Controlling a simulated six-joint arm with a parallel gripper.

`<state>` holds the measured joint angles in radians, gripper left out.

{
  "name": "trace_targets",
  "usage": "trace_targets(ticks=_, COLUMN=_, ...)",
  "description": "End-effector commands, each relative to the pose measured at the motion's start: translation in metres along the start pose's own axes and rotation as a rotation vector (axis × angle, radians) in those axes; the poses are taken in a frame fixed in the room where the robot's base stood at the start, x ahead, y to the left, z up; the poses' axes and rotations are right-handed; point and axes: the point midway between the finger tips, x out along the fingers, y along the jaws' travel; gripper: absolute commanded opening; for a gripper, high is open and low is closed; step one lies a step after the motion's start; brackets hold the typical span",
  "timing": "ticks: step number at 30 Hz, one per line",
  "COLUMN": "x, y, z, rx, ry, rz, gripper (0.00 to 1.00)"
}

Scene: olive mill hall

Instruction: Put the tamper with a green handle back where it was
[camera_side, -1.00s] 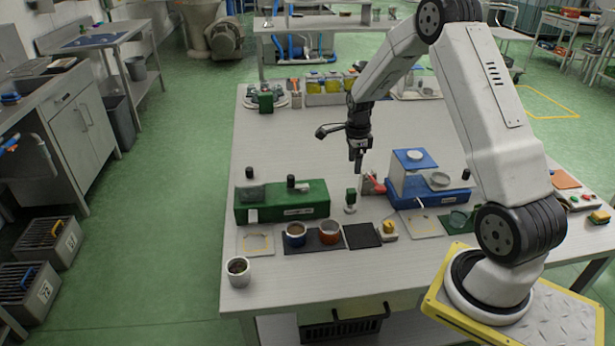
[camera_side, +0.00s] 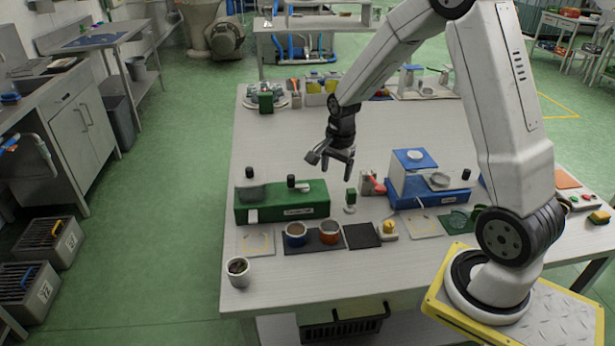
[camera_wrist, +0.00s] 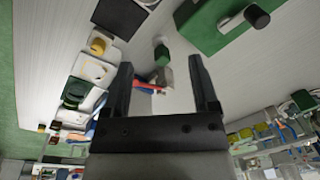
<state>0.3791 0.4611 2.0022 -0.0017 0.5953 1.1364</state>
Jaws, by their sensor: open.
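The tamper with a green handle (camera_side: 350,197) stands upright on the table, its metal foot down, just right of the green machine (camera_side: 283,202). In the wrist view the green handle (camera_wrist: 162,53) shows between and beyond the fingertips, untouched. My gripper (camera_side: 342,168) is open and empty above the table, behind the tamper and a little left of it, tilted. Its two spread fingers also show in the wrist view (camera_wrist: 160,68). I cannot tell whether a marked spot lies under the tamper.
A red-handled item (camera_side: 373,184) and a blue machine (camera_side: 430,188) stand close right of the tamper. In front are a dark mat (camera_side: 312,247) with two cups, a black pad (camera_side: 361,236) and a yellow-topped block (camera_side: 389,229). The table behind my gripper is mostly clear.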

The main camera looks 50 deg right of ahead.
Motion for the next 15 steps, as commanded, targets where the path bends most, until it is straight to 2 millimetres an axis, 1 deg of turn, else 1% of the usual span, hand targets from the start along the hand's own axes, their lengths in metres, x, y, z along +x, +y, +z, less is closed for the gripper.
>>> trace_targets(ticks=1, x=-0.006, y=0.003, z=0.015, rx=-0.104, ry=0.003, rz=-0.012, gripper=0.76)
trace_targets(ticks=6, x=-0.019, y=0.018, z=0.058, rx=-0.451, ry=0.016, rz=-0.046, gripper=0.76)
trace_targets(ticks=11, x=-0.029, y=0.038, z=0.095, rx=-0.778, ry=0.034, rz=-0.077, gripper=0.76)
trace_targets(ticks=15, x=-0.036, y=0.058, z=0.123, rx=-1.059, ry=0.055, rz=-0.103, gripper=0.76)
